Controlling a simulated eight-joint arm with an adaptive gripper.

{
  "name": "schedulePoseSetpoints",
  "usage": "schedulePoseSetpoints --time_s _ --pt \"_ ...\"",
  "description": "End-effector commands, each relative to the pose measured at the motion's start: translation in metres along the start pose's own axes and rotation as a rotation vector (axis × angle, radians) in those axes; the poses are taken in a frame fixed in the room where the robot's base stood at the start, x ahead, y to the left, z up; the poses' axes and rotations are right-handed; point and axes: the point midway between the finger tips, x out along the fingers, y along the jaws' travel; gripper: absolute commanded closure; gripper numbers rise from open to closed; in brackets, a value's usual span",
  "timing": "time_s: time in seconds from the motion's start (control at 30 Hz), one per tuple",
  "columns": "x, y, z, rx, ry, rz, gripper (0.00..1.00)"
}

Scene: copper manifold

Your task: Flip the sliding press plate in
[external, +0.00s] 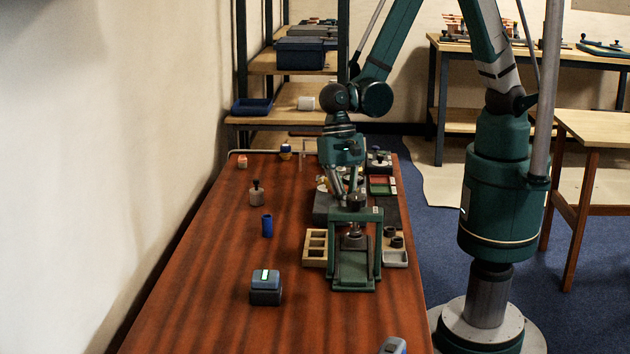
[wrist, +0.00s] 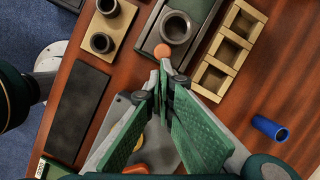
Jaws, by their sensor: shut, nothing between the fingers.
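In the wrist view, a grey plate (wrist: 149,42) with green edges carries a dark ring-shaped cup (wrist: 177,27). A small orange ball-like knob (wrist: 162,51) shows beside the cup. My gripper (wrist: 166,78) is shut and empty, its tips just below the knob; I cannot tell if they touch it. In the external view, my gripper (external: 346,192) is partly hidden behind the press top.
A wooden compartment tray (wrist: 229,50) is beside the press, and a holder with dark rings (wrist: 106,30) is on its other side. The table's front left is clear.

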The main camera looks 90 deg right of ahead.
Motion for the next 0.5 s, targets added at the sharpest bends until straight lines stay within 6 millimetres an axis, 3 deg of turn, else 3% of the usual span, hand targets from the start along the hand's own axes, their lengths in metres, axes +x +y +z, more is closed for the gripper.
schedulePoseSetpoints --time_s 0.5 --pt "0.022 -0.036 0.067 -0.003 0.0 0.0 1.0"
